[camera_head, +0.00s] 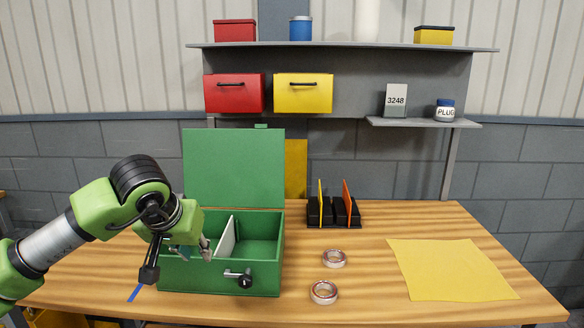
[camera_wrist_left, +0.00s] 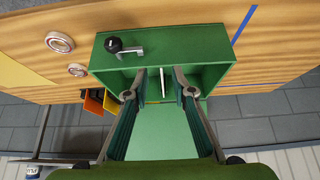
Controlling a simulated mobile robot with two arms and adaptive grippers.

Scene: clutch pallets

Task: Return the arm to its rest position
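My left arm comes in from the left in the head view. Its gripper (camera_head: 192,250) is over the left front part of the green box (camera_head: 264,273). In the left wrist view the two fingers (camera_wrist_left: 159,76) are apart with nothing held between them, and the green box (camera_wrist_left: 213,48) lies beyond them. The box's lid (camera_head: 234,168) stands open, and a white divider (camera_head: 227,237) splits its inside. The gripper hides part of the left compartment. My right gripper is not in view.
A black rack (camera_head: 333,218) holds a yellow and an orange plate. A yellow sheet (camera_head: 450,270) lies at the right. A grey shelf (camera_head: 345,46) is behind.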

